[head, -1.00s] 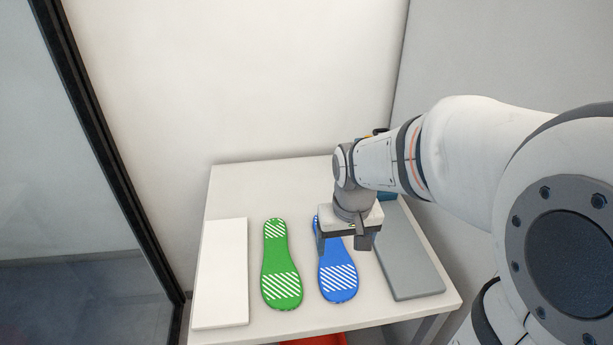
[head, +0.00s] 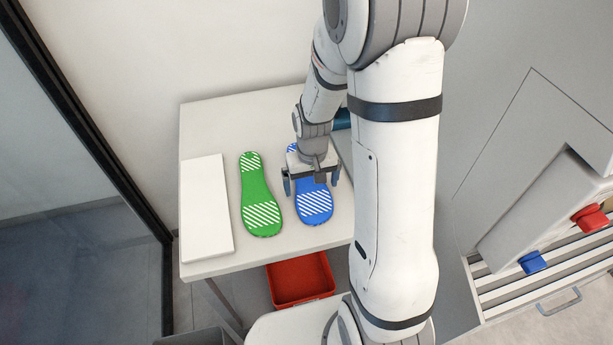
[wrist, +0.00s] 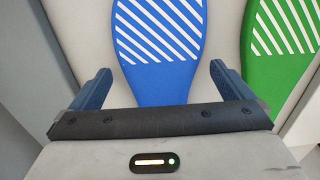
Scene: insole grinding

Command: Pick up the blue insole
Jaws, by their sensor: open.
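The blue insole (head: 315,207) lies flat on the white table (head: 215,110), with white stripes at both ends. My gripper (head: 312,187) is over its middle and hides part of it. In the wrist view the blue insole (wrist: 165,80) runs between the two open fingers of my gripper (wrist: 158,82), with a finger off each side of it. The fingers appear apart from the insole; their exact height above the table cannot be told. The green insole (head: 257,195) lies to the left of the blue one, and it also shows at the right in the wrist view (wrist: 283,65).
A white block (head: 207,208) lies left of the green insole. A red bin (head: 300,280) is below the table's front edge. A machine with red (head: 590,218) and blue (head: 533,263) parts stands at the right. My arm hides the table's right side.

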